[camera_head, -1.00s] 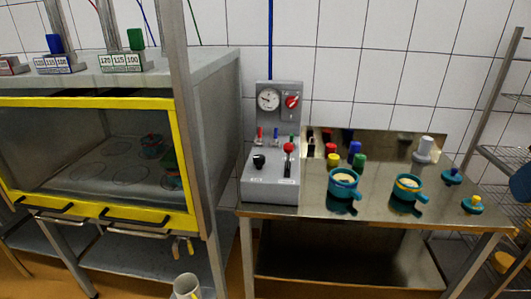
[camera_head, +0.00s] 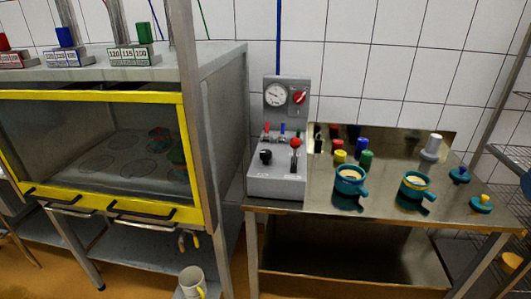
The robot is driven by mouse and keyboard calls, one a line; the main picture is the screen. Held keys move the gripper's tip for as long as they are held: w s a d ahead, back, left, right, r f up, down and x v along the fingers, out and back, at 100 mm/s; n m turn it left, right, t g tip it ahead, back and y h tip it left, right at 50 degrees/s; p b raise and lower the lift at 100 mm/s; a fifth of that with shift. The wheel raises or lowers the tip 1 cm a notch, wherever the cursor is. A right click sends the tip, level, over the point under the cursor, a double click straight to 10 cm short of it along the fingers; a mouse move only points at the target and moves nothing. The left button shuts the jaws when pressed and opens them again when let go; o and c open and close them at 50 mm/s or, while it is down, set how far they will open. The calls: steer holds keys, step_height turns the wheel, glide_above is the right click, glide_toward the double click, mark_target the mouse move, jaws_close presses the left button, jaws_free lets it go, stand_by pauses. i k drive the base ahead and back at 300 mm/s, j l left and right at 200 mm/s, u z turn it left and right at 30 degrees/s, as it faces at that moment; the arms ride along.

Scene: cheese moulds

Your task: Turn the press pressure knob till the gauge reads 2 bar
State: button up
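The grey press control box (camera_head: 277,182) stands at the left end of the steel table. On its upright panel are a round white gauge (camera_head: 275,95) and a red knob (camera_head: 300,97) to its right. The gauge needle and numbers are too small to read. Lower on the box are a black knob (camera_head: 265,157) and a lever with a red ball (camera_head: 295,143), with small red, blue and green levers behind. I cannot tell which knob sets the pressure. My gripper is not in view.
The steel table (camera_head: 400,222) carries two teal moulds (camera_head: 349,188) (camera_head: 415,191), several coloured pieces, a grey-white cylinder (camera_head: 431,147) and two teal lids. A yellow-framed press cabinet (camera_head: 100,97) stands left. A mug (camera_head: 191,283) sits low in front. A wire rack is at right.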

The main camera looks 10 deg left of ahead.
mark_target(266, 155)
steer(key=i+j+u, duration=0.3)
steer(key=i, duration=0.2)
steer(key=i+j+u, duration=0.1)
steer(key=i+u, duration=0.2)
steer(key=i, duration=0.25)
